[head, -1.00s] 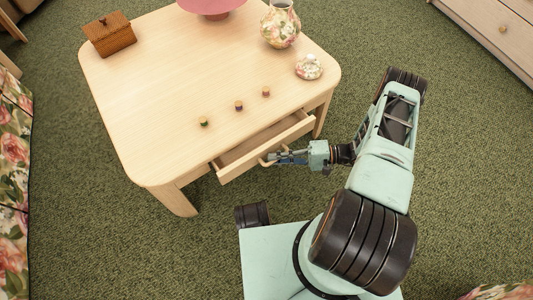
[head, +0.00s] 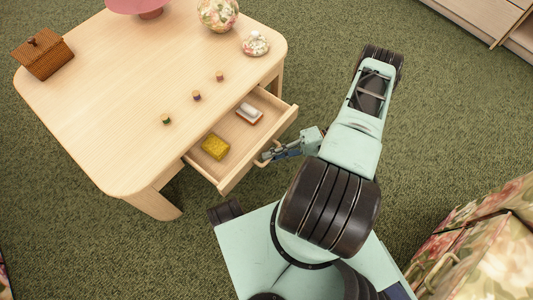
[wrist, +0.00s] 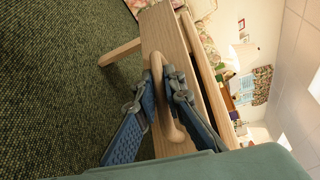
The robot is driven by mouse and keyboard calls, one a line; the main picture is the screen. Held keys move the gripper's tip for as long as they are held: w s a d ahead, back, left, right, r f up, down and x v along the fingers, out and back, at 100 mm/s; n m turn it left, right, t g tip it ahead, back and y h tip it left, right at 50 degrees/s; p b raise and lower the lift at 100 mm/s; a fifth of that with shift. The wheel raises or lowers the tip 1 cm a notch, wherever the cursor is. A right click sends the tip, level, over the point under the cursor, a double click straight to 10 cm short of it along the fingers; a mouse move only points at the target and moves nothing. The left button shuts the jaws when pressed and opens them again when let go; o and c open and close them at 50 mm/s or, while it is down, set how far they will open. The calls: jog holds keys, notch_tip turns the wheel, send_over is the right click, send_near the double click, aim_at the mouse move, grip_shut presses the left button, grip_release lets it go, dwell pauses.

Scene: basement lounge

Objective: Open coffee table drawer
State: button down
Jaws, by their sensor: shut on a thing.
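The pale wood coffee table (head: 130,75) stands at the left in the head view. Its drawer (head: 232,146) is pulled well out from the table's near side, and its inside shows. A yellow block-like item (head: 215,146) and a white and reddish item (head: 249,113) lie in the drawer. My gripper (head: 264,158) is at the drawer's front. In the wrist view, the blue fingers of my gripper (wrist: 168,92) are shut on the curved wooden drawer handle (wrist: 158,75), one finger on each side of it.
A wicker box (head: 43,54), a pink bowl (head: 140,6), a floral vase (head: 218,14) and a floral lidded dish (head: 256,43) stand there too. Floral seating (head: 490,240) is at the lower right.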

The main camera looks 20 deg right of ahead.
jog(key=shift+d, duration=0.15)
jog(key=c, duration=2)
grip_release()
jog(key=shift+s, duration=0.1)
jog(key=d, duration=0.4)
jog(key=d+r, duration=0.1)
jog(key=d, duration=0.3)
jog(key=s+d, duration=0.1)
jog(key=d, duration=0.2)
jog(key=shift+s+d+r, duration=0.1)
jog(key=shift+d+r, duration=0.1)
jog(key=shift+d, duration=0.2)
